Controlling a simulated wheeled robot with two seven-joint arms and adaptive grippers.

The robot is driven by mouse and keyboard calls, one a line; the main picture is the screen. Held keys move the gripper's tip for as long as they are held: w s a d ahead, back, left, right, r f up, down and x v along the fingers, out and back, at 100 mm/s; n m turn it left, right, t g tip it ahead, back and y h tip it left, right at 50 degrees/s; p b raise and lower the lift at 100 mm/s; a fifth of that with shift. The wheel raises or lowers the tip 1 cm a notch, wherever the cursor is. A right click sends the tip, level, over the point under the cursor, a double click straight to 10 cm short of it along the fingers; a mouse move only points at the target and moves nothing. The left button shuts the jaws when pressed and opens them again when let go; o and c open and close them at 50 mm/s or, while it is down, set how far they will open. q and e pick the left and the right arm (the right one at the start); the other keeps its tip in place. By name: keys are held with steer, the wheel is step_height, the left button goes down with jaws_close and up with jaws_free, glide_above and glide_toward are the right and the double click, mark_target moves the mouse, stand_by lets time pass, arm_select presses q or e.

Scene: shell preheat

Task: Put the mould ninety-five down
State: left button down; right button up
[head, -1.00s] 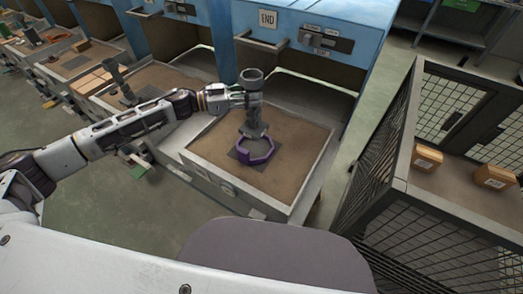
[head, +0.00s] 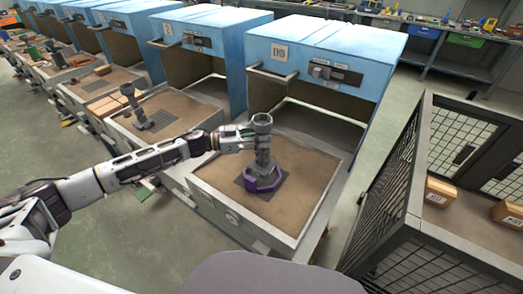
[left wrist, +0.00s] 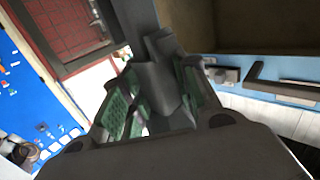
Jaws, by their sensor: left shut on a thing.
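The mould (head: 262,151) is a dark grey upright post with a wide cup at its top and a broad foot. My left gripper (head: 246,137) is shut on its upper part from the left. The left wrist view shows the grey mould (left wrist: 157,82) between the green finger pads. A purple ring (head: 264,187) on the sand-coloured bench top (head: 304,160) surrounds the mould's foot, which fills most of it. I cannot tell whether the foot bears on the surface. A dark grey plate (head: 244,181) shows at the ring's left. My right gripper is not in view.
A blue oven-like cabinet (head: 343,42) stands behind the bench top. A similar post (head: 131,98) stands on the neighbouring bench to the left. A mesh cage (head: 425,180) with cardboard boxes (head: 440,191) is at the right. The bench top's right side is clear.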

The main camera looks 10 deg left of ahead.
arm_select(q)
steer(key=shift+f, duration=0.4)
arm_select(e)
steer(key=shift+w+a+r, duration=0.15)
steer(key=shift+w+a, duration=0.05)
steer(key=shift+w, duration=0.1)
arm_select(q)
steer(key=shift+f, duration=0.1)
